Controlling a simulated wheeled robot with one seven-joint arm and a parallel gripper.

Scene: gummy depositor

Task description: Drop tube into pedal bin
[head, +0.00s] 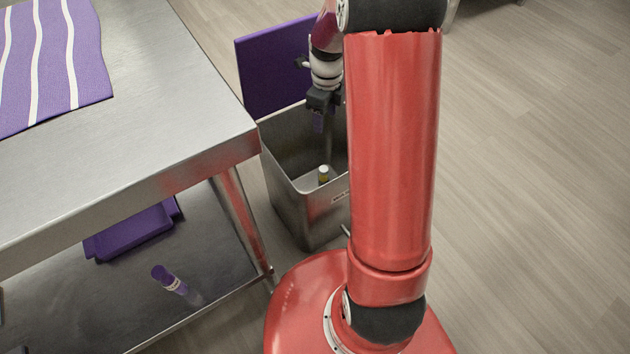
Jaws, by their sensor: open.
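The pedal bin (312,215) is a square steel bin on the floor beside the table. Its purple lid (272,70) stands raised at the back, and the top is open. My gripper (323,130) points down over the bin opening, with its fingers apart. A small tube (323,175) with a white top and a yellowish band shows inside the bin, below my gripper and apart from it. My red arm hides the right side of the bin.
A steel table (140,130) fills the left, with a purple striped cloth (60,62) on it. Its lower shelf (110,310) holds purple trays (135,235) and a purple-and-white cylinder (168,278). The wood floor (530,170) to the right is clear.

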